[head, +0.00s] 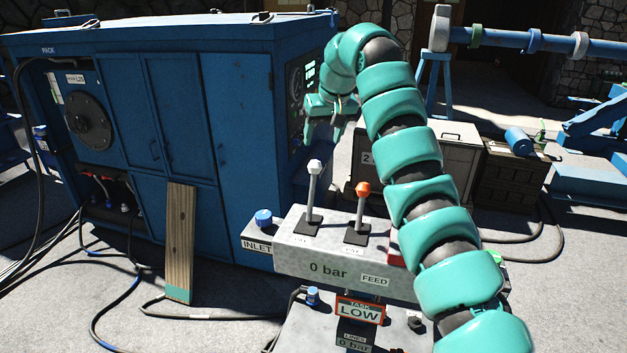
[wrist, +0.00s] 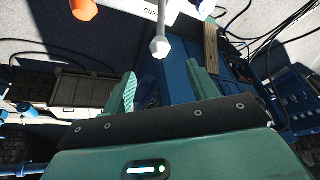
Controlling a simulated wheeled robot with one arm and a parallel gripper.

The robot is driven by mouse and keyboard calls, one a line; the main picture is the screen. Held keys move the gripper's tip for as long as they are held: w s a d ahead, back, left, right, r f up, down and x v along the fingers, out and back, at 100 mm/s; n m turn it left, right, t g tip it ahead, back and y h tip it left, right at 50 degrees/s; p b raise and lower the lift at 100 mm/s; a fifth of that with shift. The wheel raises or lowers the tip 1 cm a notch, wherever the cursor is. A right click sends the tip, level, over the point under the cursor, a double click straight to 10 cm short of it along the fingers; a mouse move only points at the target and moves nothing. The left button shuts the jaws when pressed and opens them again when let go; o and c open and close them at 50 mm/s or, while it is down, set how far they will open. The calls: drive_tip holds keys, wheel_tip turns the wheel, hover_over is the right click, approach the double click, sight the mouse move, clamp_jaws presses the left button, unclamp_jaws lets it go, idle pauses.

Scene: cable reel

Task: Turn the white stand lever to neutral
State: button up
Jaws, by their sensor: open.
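The white stand lever (head: 313,185) rises from a slot on the left of the pale console top, leaning slightly right in the head view. In the wrist view its light grey-white knob (wrist: 160,47) sits just beyond and roughly between my fingertips, not enclosed by them. My gripper (wrist: 161,70) is open and empty, with its two green fingers apart. In the head view my gripper (head: 325,118) is behind and above the lever, beside the blue cabinet; its fingertips are too small to judge there. Markings at the lever slot are unreadable.
An orange-knobbed lever (head: 362,205) stands close right of the white one and shows in the wrist view (wrist: 84,9). The console (head: 330,262) reads 0 bar and FEED. A tall blue cabinet (head: 190,110) stands left; a grey case (head: 455,160) lies behind my arm.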

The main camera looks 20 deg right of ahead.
sight(314, 172)
drive_tip(key=shift+p+x, duration=3.45)
drive_tip(key=shift+x, duration=3.8)
drive_tip(key=shift+w, duration=0.1)
